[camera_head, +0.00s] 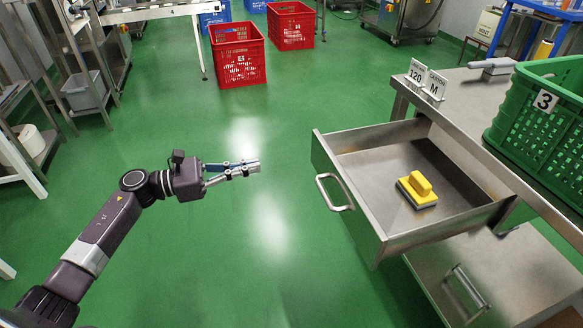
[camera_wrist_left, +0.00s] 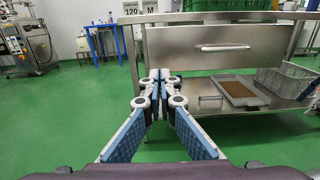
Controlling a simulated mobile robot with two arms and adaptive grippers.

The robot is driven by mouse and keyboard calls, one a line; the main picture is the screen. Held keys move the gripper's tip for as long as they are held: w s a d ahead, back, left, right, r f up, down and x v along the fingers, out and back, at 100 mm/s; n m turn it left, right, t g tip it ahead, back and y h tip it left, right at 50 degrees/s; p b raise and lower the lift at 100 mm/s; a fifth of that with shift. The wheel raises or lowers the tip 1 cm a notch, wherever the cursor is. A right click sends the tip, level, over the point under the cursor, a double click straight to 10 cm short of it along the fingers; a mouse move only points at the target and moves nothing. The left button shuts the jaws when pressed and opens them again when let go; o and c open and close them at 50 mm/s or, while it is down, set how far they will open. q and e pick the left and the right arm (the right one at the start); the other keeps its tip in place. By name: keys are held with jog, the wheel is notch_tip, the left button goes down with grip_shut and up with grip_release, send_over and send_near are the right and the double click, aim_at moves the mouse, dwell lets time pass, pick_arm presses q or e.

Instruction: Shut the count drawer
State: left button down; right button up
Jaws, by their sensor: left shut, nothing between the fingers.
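The count drawer (camera_head: 370,165) is a steel drawer pulled well out of the steel table (camera_head: 475,95) at the right of the head view. Its handle (camera_head: 334,192) is on the front panel, facing my left gripper. A yellow sponge-like block (camera_head: 418,190) with a grip lies inside the drawer. My left gripper (camera_head: 252,167) is shut and empty, in the air to the left of the handle and apart from it. The left wrist view shows the shut fingers (camera_wrist_left: 160,75) with the drawer front (camera_wrist_left: 215,47) and its handle (camera_wrist_left: 224,48) ahead, slightly right.
A green crate (camera_head: 540,125) marked 3 stands on the table, near signs (camera_head: 427,80) reading 120 and M. A lower shelf (camera_head: 500,270) lies below the drawer. Red crates (camera_head: 238,60) stand at the back. The green floor around my left gripper is clear.

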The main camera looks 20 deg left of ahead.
aim_at(315, 154)
pick_arm(q)
jog(key=x, duration=1.4)
jog(key=shift+f, duration=0.1)
